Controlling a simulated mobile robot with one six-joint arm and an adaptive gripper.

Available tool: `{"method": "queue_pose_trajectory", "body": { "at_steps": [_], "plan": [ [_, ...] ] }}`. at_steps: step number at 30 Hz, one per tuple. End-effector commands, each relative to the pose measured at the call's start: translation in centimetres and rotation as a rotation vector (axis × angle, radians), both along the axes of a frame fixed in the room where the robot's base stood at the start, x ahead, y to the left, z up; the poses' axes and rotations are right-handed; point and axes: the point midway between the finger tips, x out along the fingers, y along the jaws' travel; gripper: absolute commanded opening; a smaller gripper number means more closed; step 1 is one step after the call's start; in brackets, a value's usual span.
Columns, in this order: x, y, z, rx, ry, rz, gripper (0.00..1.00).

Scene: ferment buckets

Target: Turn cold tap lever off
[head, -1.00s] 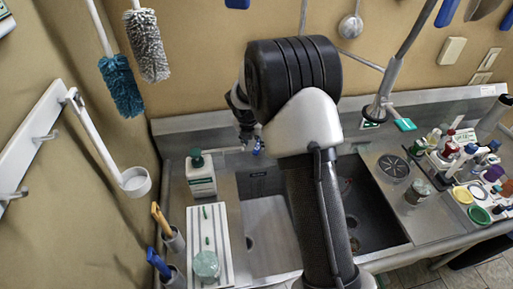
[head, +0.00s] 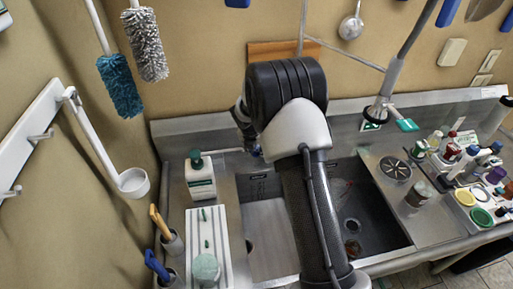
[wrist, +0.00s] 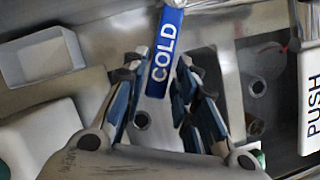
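The cold tap lever (wrist: 165,45) is a blue bar marked COLD in white, upright in the wrist view. My gripper (wrist: 161,65) is open, with one blue-padded finger on each side of the lever's lower part. The right finger is very close to the lever's edge; I cannot tell whether it touches. In the head view my arm hides most of the gripper and tap, and only a small blue bit (head: 256,152) shows beside the wrist.
A steel sink (head: 266,222) lies below my arm. A soap bottle (head: 201,178) stands at its left, and bottles and colored cups (head: 481,216) crowd the right counter. In the wrist view, a white piece marked PUSH (wrist: 311,90) is at right and a white tray (wrist: 42,58) at upper left.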

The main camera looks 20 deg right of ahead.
Motion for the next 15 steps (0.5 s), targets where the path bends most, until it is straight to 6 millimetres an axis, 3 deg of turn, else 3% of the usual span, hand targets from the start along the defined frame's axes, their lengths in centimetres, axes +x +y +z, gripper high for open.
{"method": "queue_pose_trajectory", "body": {
  "at_steps": [10, 15],
  "plan": [
    [0.0, 0.01, 0.02, 0.0, 0.0, 0.0, 0.01],
    [0.0, 0.01, 0.02, 0.0, 0.0, 0.0, 0.0]
  ]
}}
